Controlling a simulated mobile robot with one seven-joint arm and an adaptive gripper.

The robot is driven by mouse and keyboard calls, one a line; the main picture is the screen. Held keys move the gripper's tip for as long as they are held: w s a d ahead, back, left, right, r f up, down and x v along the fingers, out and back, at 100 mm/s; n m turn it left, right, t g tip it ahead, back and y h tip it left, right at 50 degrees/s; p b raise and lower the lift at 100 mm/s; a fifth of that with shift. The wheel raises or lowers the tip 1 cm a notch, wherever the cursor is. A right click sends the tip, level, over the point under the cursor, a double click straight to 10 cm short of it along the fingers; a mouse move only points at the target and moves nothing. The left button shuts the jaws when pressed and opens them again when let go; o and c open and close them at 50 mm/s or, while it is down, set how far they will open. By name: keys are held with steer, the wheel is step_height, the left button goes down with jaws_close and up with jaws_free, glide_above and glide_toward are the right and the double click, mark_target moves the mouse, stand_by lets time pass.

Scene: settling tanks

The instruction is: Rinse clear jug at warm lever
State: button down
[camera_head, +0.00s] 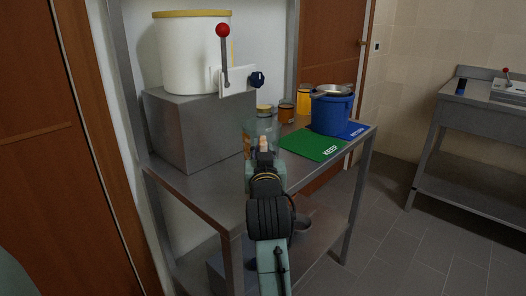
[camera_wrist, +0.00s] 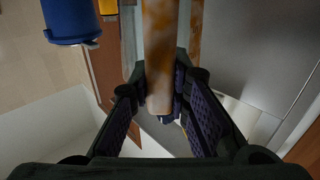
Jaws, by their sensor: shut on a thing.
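My gripper (camera_wrist: 162,105) is shut on an upright, brown-stained bar, apparently the handle of the clear jug (camera_wrist: 196,35). The jug's streaked see-through wall shows on either side of the bar in the wrist view. In the head view my gripper (camera_head: 263,152) is over the steel table, and the jug (camera_head: 249,133) is partly hidden by it and by a neighbouring jar. A lever with a red ball top (camera_head: 223,32) stands on a white plate in front of a white tank with a yellow rim (camera_head: 190,55). The label for warm is not readable here.
The tank sits on a grey block (camera_head: 185,135). A clear jar (camera_head: 265,122), an amber jar (camera_head: 286,112) and a blue bucket (camera_head: 330,115) with a pan on top stand behind. A green KEEP mat (camera_head: 312,143) is bare in front. A second steel table (camera_head: 470,105) is far right.

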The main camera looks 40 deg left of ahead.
steer(key=shift+f, duration=0.2)
steer(key=c, duration=1.5)
jaws_free()
steer(key=shift+r, duration=0.1)
